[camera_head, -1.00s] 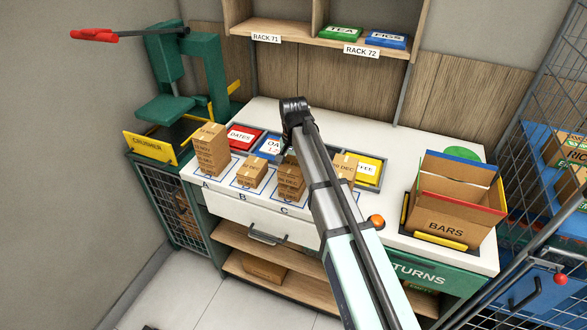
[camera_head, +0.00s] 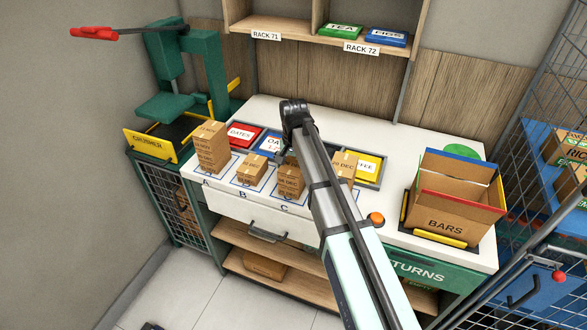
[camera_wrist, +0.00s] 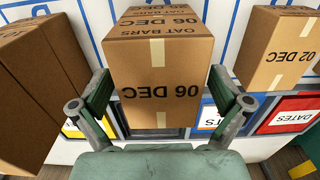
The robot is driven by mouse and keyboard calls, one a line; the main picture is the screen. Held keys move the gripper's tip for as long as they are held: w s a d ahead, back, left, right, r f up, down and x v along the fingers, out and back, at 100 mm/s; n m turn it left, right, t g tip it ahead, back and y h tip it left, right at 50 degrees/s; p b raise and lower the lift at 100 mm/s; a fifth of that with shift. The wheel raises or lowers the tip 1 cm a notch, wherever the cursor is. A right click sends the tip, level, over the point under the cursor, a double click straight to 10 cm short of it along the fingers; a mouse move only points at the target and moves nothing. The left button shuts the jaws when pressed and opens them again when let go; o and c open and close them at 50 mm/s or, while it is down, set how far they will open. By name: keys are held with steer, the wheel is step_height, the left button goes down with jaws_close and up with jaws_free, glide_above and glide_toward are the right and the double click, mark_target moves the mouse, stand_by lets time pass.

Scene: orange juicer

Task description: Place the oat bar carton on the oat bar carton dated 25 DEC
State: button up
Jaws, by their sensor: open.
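In the wrist view an oat bar carton reading 06 DEC (camera_wrist: 160,88) stands centred between the fingers of my gripper (camera_wrist: 162,98). The fingers are open, one on each side of it; I cannot tell whether they touch it. In the head view my arm partly hides the gripper over the cartons at spot C (camera_head: 290,182). A carton reading 02 DEC (camera_wrist: 282,50) stands to the right in the wrist view. Another carton (camera_wrist: 40,85) is at the left, its date not showing.
In the head view a tall carton stack (camera_head: 211,148) stands at A, a lower one (camera_head: 251,169) at B, and cartons (camera_head: 344,166) right of C, partly behind my arm. Labelled trays, including DATES (camera_head: 241,135), lie behind. An open BARS box (camera_head: 448,225) stands at the right.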

mark_target(293, 165)
step_height(293, 165, up, 12)
steer(key=b, duration=0.3)
stand_by(0.3)
